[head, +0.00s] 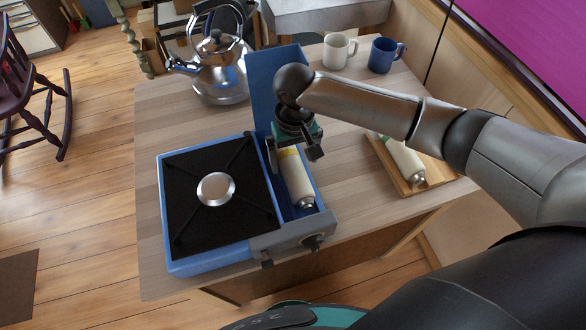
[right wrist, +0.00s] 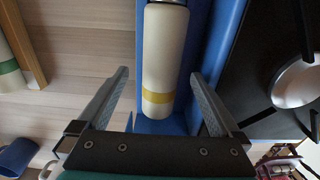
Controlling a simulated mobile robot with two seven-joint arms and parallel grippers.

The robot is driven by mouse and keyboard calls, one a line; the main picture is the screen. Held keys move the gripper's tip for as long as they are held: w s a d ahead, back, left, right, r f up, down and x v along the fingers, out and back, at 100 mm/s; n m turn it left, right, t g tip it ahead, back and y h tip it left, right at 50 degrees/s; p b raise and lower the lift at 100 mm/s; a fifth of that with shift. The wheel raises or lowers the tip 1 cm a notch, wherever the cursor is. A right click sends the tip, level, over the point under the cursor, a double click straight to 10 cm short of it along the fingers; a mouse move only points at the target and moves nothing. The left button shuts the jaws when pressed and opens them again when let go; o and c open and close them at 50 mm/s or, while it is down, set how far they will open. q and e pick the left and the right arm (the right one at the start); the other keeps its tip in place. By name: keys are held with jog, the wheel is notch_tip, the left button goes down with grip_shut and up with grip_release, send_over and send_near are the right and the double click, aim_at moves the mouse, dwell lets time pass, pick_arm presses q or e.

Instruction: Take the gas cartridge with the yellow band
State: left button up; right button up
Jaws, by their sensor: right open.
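The gas cartridge with the yellow band (head: 296,179) is cream with a metal tip and lies in the side compartment of the blue camping stove (head: 170,223). It also shows in the right wrist view (right wrist: 164,62), its yellow band near the gripper. My right gripper (head: 293,155) is open and empty above the cartridge's banded end. In the right wrist view its fingers (right wrist: 160,80) stand on either side of the cartridge, apart from it. Another cream cartridge (head: 402,160), with a green band, lies in a wooden tray (head: 425,186) at the right. My left gripper is out of view.
The stove's blue lid (head: 262,88) stands open behind the compartment. A steel kettle (head: 216,68) stands at the back left. A white mug (head: 339,50) and a blue mug (head: 384,54) stand at the back. The table (head: 150,130) is clear left of the stove.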

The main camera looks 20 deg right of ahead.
aim_at(293, 164)
jog(key=shift+w+a+f, duration=0.1)
jog(key=shift+w+f, duration=0.05)
jog(key=shift+f, duration=1.65)
jog(key=c, duration=1.5)
